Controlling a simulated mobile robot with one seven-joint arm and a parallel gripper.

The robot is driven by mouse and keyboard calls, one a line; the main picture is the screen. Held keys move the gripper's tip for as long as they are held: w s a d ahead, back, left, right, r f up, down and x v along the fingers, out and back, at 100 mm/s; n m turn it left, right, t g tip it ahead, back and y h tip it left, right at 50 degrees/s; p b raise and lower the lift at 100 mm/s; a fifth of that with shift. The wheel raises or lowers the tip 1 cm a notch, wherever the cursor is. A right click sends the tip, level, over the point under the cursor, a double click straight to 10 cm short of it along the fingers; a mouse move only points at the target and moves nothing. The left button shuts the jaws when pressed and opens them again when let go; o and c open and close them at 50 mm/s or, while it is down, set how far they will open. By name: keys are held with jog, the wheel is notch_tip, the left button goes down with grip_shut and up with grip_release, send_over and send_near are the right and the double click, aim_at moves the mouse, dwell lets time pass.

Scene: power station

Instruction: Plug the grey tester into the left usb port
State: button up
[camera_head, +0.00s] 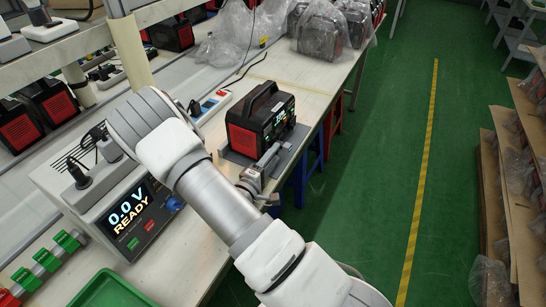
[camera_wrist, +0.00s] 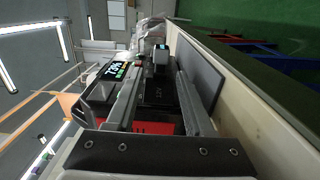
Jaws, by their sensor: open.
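The red and black power station (camera_head: 246,138) stands on a grey mat (camera_head: 299,137) near the bench edge. Its lit display faces right, and it also shows in the wrist view (camera_wrist: 114,70). My gripper (camera_head: 272,154) is low beside the station's front face. In the wrist view its two fingers (camera_wrist: 160,68) are apart. A small grey block with a pale blue face, which looks like the tester (camera_wrist: 161,56), appears between or just beyond the fingertips. I cannot tell whether it touches the station or sits in a port. The left usb port cannot be made out.
A white instrument reading "0.0 V READY" (camera_head: 129,212) stands left of my arm. A green tray (camera_head: 107,290) is at the front. Open green floor lies to the right.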

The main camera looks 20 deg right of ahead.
grip_shut()
jog(key=shift+d+t, duration=0.1)
jog(key=shift+t, duration=0.2)
jog(key=shift+w+d+n+t+y, duration=0.15)
jog(key=shift+n+t+y, duration=0.85)
jog(key=shift+n+y, duration=0.15)
jog(key=shift+w+n+t+y, duration=0.25)
jog(key=shift+n+t+y, duration=0.7)
jog(key=shift+y, duration=0.3)
